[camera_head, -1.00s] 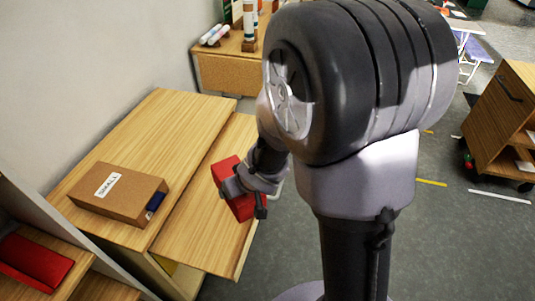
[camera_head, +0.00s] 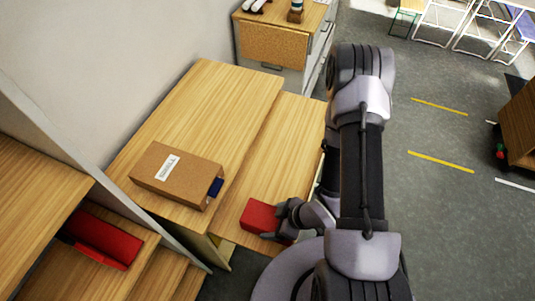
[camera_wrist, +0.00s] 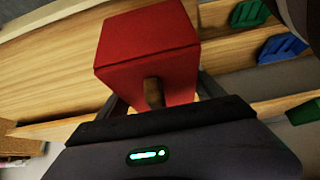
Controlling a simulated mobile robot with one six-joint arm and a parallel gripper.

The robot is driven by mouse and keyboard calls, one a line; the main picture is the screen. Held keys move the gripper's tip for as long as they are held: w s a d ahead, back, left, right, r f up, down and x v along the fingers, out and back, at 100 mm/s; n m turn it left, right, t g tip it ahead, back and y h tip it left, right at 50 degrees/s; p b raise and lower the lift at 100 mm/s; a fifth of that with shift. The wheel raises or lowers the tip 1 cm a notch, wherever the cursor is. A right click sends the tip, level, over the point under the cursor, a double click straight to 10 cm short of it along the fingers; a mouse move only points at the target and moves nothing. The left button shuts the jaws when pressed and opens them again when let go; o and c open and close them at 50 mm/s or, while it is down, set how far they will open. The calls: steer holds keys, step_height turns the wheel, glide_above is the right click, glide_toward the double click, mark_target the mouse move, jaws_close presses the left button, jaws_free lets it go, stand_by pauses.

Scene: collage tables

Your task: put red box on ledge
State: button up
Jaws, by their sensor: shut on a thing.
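My gripper (camera_head: 282,216) is shut on a red box (camera_head: 259,215), near the front end of the lower wooden ledge (camera_head: 285,135). The box appears over the ledge's surface; I cannot tell whether it touches it. In the wrist view the red box (camera_wrist: 148,45) fills the upper middle, beyond the gripper (camera_wrist: 154,92), with wood behind it. The far sides of the box are hidden.
A brown cardboard box (camera_head: 165,186) with a label lies on the higher wooden top (camera_head: 215,95). A shelf at left holds a red item (camera_head: 105,238). Blue (camera_wrist: 282,48) and green (camera_wrist: 303,112) pieces show in the wrist view. The ledge's far part is clear.

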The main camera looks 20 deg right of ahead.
steer(key=w+b, duration=0.1)
steer(key=w+f+b, duration=0.1)
steer(key=w+b, duration=0.1)
steer(key=shift+d+f+b, duration=0.15)
steer(key=shift+d+b, duration=0.2)
steer(key=shift+b, duration=0.05)
steer(key=b, duration=0.3)
steer(key=w+b, duration=0.1)
steer(key=b, duration=0.2)
steer(key=shift+w+d, duration=0.3)
steer(key=shift+d, duration=0.05)
steer(key=w+d, duration=0.1)
steer(key=w, duration=0.5)
steer(key=w+d, duration=0.1)
steer(key=w, duration=0.2)
steer(key=shift+w+d+b, duration=0.35)
steer(key=shift+w, duration=0.05)
steer(key=f+b, duration=0.3)
steer(key=f, duration=0.1)
steer(key=shift+w+f, duration=0.1)
steer(key=shift+w, duration=0.2)
steer(key=shift+r, duration=0.2)
steer(key=shift+c, duration=0.7)
steer(key=o, duration=1.6)
